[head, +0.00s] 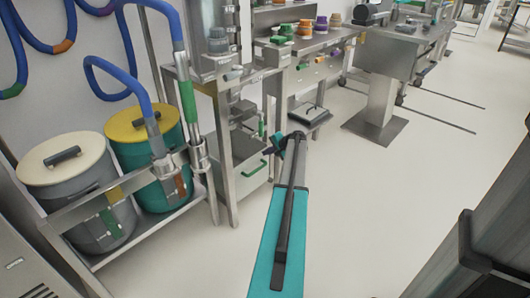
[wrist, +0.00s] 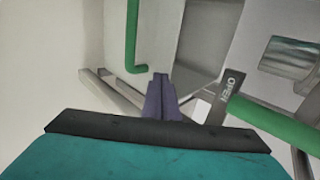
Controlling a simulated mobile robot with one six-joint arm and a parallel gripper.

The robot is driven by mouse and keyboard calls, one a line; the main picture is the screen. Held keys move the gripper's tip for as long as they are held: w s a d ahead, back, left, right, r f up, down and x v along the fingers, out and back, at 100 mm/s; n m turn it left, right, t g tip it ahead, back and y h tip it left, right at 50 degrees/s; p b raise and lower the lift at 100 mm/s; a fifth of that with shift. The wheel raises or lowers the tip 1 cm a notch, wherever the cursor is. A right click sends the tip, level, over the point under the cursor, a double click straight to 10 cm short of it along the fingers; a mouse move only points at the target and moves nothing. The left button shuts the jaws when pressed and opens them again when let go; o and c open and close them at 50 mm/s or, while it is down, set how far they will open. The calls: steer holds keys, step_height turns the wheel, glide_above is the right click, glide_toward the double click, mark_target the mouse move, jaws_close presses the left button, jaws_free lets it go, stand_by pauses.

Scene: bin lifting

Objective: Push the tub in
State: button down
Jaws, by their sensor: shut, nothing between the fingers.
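The tub looks to be the grey metal box (head: 238,188) low in the steel stand, with a green bar handle (head: 254,169) on its front. In the head view its front sits about level with the stand's legs. In the wrist view a green bar (wrist: 132,38), which seems to be this handle, stands ahead and left of my fingers. My gripper (head: 297,139) is to the right of the tub, apart from it in the head view. Its dark purple fingers (wrist: 161,88) are together and hold nothing. Contact with the tub cannot be told.
A green lever (wrist: 268,120) with a plate marked OPEN lies close on the right in the wrist view. Two lidded drums, one grey (head: 70,185) and one teal (head: 140,150), stand on a rack at left. A small low stand (head: 309,112) is behind my gripper.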

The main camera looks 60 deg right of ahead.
steer(key=s+f+p+v, duration=0.1)
steer(key=p+v, duration=0.1)
steer(key=v, duration=0.9)
steer(key=shift+s+a+r+p, duration=0.2)
steer(key=shift+s+a+p, duration=0.05)
steer(key=shift+s+p, duration=0.05)
